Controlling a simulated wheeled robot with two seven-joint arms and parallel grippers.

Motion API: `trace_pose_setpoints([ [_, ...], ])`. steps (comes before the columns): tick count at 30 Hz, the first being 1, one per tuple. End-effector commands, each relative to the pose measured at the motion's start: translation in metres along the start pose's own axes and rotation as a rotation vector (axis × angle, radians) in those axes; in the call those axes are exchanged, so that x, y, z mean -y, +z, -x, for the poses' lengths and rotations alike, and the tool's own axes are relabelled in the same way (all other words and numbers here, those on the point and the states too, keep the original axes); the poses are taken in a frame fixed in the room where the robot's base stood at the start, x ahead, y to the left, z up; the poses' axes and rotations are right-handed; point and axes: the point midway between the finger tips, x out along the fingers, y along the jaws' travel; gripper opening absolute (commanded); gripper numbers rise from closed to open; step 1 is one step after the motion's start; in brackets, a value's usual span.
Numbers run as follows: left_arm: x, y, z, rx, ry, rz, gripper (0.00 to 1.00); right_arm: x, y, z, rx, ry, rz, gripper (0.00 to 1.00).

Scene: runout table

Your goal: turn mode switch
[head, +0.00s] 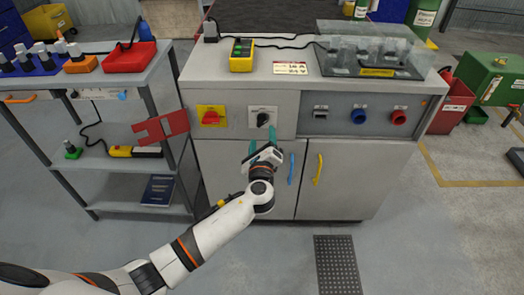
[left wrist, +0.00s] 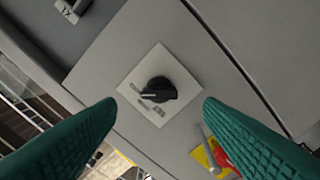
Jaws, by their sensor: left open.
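The mode switch (head: 263,119) is a black rotary knob on a pale square plate on the front panel of the grey cabinet. In the left wrist view the knob (left wrist: 158,90) lies ahead between the two fingers, apart from both. A light pointer line shows on the knob, and small dark label marks lie beside it on the plate. My left gripper (head: 265,146) has teal fingers, is open and empty, and is just below and in front of the knob. My right gripper is not in view.
A red rotary switch on a yellow plate (head: 211,117) is left of the knob. Blue (head: 291,168) and yellow (head: 318,170) door handles are below. A red hanging plate (head: 160,127) juts out at left.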

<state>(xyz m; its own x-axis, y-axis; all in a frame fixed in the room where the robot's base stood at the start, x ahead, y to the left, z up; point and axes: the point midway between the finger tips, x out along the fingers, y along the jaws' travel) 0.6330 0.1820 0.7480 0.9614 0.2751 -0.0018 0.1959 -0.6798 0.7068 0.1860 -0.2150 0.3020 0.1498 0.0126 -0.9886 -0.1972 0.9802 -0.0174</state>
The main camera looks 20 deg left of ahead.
Motion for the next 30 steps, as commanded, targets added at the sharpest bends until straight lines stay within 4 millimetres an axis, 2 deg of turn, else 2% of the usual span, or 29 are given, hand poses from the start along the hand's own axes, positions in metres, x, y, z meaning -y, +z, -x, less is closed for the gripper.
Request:
trace_pose_setpoints([
  [3, 0.000, 0.001, 0.027, 0.003, -0.001, 0.001, 0.62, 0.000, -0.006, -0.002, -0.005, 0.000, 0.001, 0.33],
  [10, 0.000, 0.001, 0.056, 0.002, 0.000, 0.000, 0.62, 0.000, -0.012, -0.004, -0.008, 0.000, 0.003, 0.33],
  [15, 0.000, 0.001, 0.062, 0.001, 0.000, 0.000, 0.62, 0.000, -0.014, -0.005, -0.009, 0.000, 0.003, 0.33],
  [27, 0.000, 0.001, 0.061, 0.000, 0.000, 0.000, 0.62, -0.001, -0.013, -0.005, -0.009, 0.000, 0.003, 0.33],
  [30, 0.006, 0.005, 0.061, 0.018, -0.016, 0.009, 0.62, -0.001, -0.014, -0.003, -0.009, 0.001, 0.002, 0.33],
])
